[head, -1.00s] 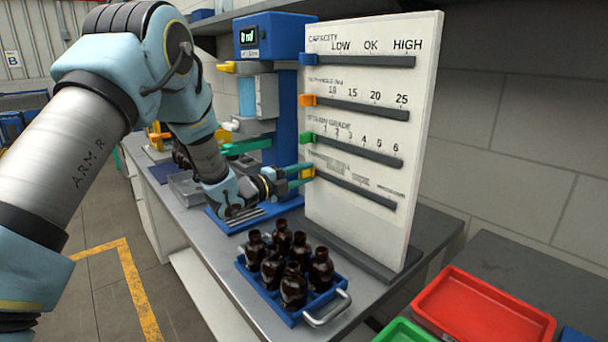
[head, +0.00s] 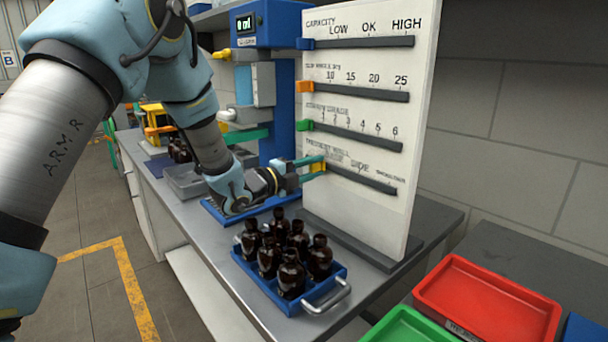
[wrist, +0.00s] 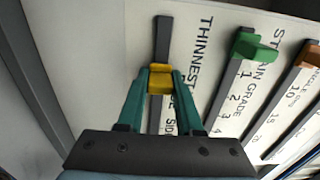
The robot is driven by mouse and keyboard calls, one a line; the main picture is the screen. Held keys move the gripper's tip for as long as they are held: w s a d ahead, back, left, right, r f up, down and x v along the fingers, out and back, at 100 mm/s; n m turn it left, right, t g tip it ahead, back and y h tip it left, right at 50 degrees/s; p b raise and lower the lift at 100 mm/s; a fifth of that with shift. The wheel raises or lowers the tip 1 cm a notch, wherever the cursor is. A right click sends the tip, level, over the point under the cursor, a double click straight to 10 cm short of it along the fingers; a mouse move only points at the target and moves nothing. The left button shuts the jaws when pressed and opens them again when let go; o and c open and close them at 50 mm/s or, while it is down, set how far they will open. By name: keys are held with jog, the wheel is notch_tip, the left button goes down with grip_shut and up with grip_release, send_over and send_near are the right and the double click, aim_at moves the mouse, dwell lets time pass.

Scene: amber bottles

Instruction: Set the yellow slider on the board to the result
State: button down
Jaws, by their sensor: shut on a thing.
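The white board (head: 420,60) stands upright on the bench with several dark slots. The yellow slider (head: 318,166) is on the lowest slot, near its left end in the head view. My gripper (head: 311,168) is at the board with its teal fingers closed on this slider. In the wrist view the yellow slider (wrist: 159,78) sits between the fingertips, with bare slot (wrist: 163,38) above it. The wrist view shows the words "THINNEST" and "SIDE" beside this slot; fingers hide part of the lettering.
Blue (head: 306,43), orange (head: 304,87) and green (head: 305,125) sliders sit at the left ends of the upper slots. A blue crate (head: 318,300) of dark bottles stands in front of the board. A blue machine (head: 262,25) is behind; red (head: 490,305) and green trays are at right.

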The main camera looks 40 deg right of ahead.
jog(key=shift+s+a+b, duration=0.15)
jog(key=shift+s+b, duration=0.6)
jog(key=shift+s, duration=0.95)
jog(key=c, duration=0.6)
grip_release()
jog(key=shift+o, duration=0.2)
jog(key=b, duration=0.4)
send_near(334, 168)
jog(key=shift+w+a+r, duration=0.1)
jog(key=shift+a, duration=1.05)
jog(key=shift+w+a, duration=0.1)
jog(key=shift+a, duration=1)
